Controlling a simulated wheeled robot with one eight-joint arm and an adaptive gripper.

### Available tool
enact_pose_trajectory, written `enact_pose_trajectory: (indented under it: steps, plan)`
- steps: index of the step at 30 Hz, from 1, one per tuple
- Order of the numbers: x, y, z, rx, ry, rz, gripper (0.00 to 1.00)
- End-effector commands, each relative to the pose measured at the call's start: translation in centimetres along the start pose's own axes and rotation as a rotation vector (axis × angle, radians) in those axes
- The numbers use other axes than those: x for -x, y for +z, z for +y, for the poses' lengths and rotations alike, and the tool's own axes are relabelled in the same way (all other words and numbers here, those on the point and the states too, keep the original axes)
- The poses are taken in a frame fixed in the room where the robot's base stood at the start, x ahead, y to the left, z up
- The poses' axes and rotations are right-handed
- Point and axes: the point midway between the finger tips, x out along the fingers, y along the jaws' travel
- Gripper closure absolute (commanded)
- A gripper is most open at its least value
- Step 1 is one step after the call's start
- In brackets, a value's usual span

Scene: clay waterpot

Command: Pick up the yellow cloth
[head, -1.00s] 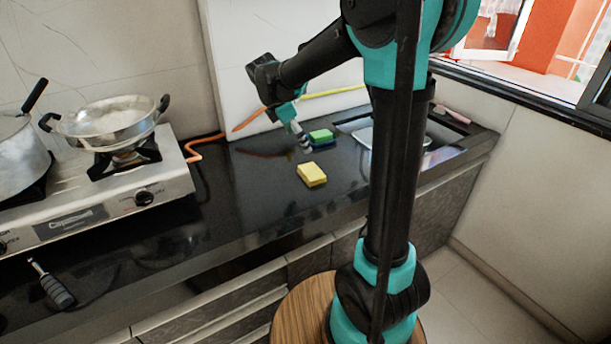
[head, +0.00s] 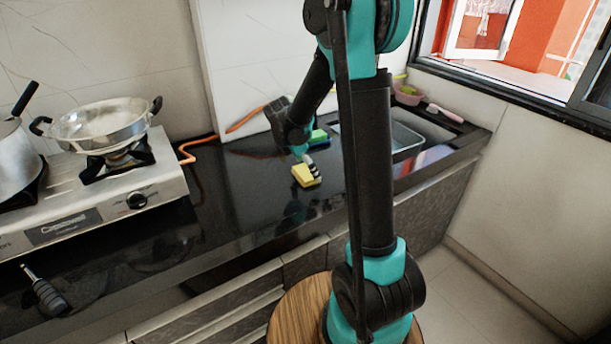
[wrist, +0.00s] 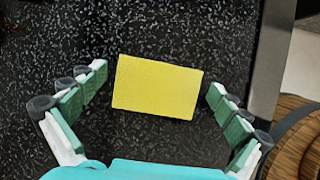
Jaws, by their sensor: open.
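The yellow cloth (head: 304,176) is a small folded-looking yellow block lying on the black counter. In the wrist view the yellow cloth (wrist: 157,87) is a slightly tilted rectangle between the open fingers, with dark counter showing on both sides of it. My gripper (head: 311,170) is at the cloth in the head view and hides part of its right side. In the wrist view my gripper (wrist: 154,84) is open and empty, with its fingers apart to the left and right of the cloth. The height of the fingertips above the counter is hard to tell.
A green and blue sponge (head: 319,137) lies just behind, partly hidden by my arm. A sink (head: 406,138) is to the right. A gas stove (head: 95,195) with a pan (head: 100,127) stands left, with an orange hose beside it. The counter's front edge is close to the cloth.

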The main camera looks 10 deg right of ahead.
Motion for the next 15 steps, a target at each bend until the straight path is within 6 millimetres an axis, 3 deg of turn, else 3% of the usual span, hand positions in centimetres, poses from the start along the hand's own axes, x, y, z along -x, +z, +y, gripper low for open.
enact_pose_trajectory:
  steps: [8, 15]
  plan:
    - [-0.45, 0.00, 0.01, 0.000, 0.000, 0.000, 0.00]
    - [-0.43, 0.00, 0.01, 0.000, 0.000, 0.000, 0.27]
